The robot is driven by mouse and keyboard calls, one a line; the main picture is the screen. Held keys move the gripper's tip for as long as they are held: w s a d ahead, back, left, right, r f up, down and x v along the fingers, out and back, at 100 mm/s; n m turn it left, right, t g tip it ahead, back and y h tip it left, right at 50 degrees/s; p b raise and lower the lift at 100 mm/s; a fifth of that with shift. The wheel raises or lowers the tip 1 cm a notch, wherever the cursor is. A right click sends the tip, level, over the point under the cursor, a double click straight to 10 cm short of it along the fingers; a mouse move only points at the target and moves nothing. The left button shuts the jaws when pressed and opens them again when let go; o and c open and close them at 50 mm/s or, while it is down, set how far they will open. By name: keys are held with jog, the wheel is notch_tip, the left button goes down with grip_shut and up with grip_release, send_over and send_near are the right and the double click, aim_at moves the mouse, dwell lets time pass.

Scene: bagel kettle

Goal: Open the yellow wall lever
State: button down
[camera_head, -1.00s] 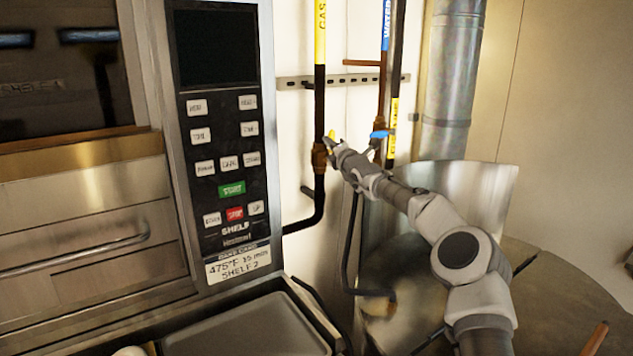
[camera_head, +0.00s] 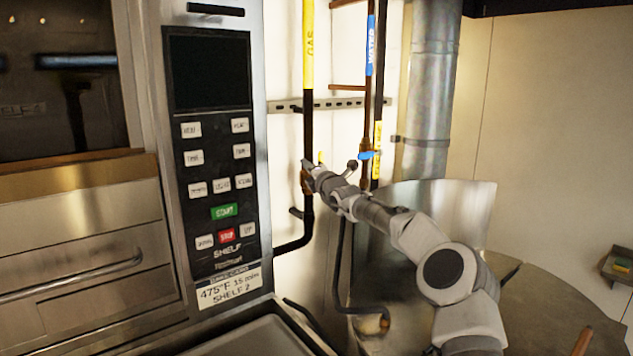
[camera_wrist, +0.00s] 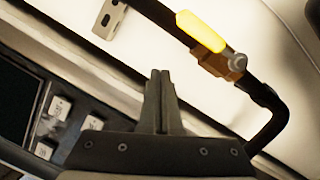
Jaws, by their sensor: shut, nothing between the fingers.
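The yellow lever (camera_wrist: 201,32) sits on a brass valve (camera_wrist: 222,63) on the dark gas pipe in the wrist view. It lies along the pipe, up and to the right of my gripper's fingertips (camera_wrist: 159,75), with a gap in the picture between them. My gripper is shut and empty. In the head view its tip overlaps the valve, so whether it touches cannot be told there.
A blue lever (camera_head: 368,155) is on the water pipe to the right. The oven control panel (camera_head: 215,150) stands close on the left. A slotted metal rail (camera_head: 283,106) crosses behind the pipes. A large kettle (camera_head: 470,215) and a metal duct (camera_head: 430,90) are at the right.

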jog(key=r+b+v, duration=0.1)
jog(key=b+v, duration=0.3)
jog(key=v, duration=0.5)
jog(key=shift+d+f, duration=0.15)
jog(key=shift+d, duration=0.1)
